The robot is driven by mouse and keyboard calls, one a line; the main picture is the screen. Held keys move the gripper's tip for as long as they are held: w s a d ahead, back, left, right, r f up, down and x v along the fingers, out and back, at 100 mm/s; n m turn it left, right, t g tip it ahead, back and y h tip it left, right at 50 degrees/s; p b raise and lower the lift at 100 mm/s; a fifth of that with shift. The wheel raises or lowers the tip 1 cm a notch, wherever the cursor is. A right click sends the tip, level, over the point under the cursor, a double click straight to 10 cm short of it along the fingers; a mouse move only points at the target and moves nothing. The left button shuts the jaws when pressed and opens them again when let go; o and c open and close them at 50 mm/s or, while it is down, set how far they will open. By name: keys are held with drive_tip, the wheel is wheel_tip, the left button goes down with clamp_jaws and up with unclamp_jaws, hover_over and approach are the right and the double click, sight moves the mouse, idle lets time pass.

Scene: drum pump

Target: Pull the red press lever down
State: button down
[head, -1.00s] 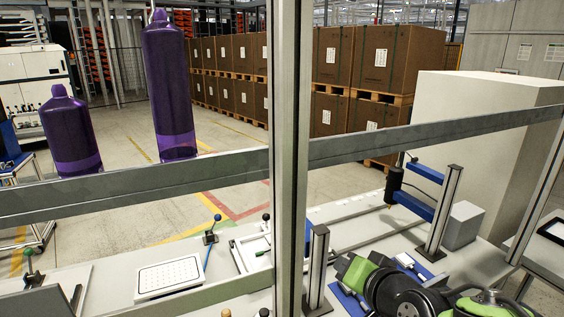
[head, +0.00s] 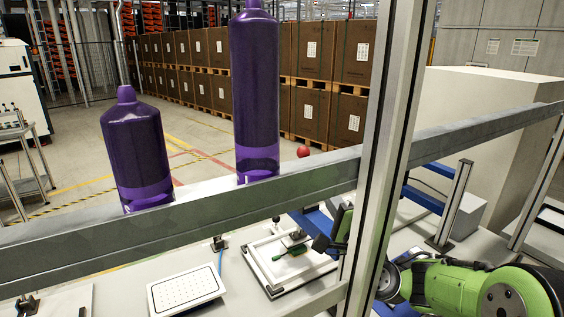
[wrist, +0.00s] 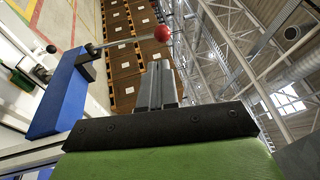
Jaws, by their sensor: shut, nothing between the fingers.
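The red ball knob of the press lever (head: 303,152) shows just above the grey rail in the head view. In the wrist view the red knob (wrist: 162,33) sits at the end of a thin rod, which runs left to a black part on the blue press body (wrist: 62,95). My gripper (wrist: 160,66) is shut and empty, with its grey fingers pointing toward the knob. The knob appears just beyond the fingertips; I cannot tell the exact gap. In the head view my gripper (head: 320,243) is low behind the rail, partly hidden by the upright post.
The grey rail (head: 200,208) and the upright post (head: 385,130) stand between the head camera and the bench. A white fixture with a green-handled clamp (head: 290,251) and a white perforated plate (head: 186,288) lie on the bench. Two purple cylinders (head: 137,150) stand behind the rail.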

drive_tip(key=p+x, duration=0.5)
drive_tip(key=x, duration=0.8)
drive_tip(key=shift+w+d+p, duration=0.2)
drive_tip(key=shift+w+p, duration=0.1)
drive_tip(key=shift+w, duration=0.1)
drive_tip(key=shift+a+r, duration=0.1)
drive_tip(key=shift+r, duration=0.15)
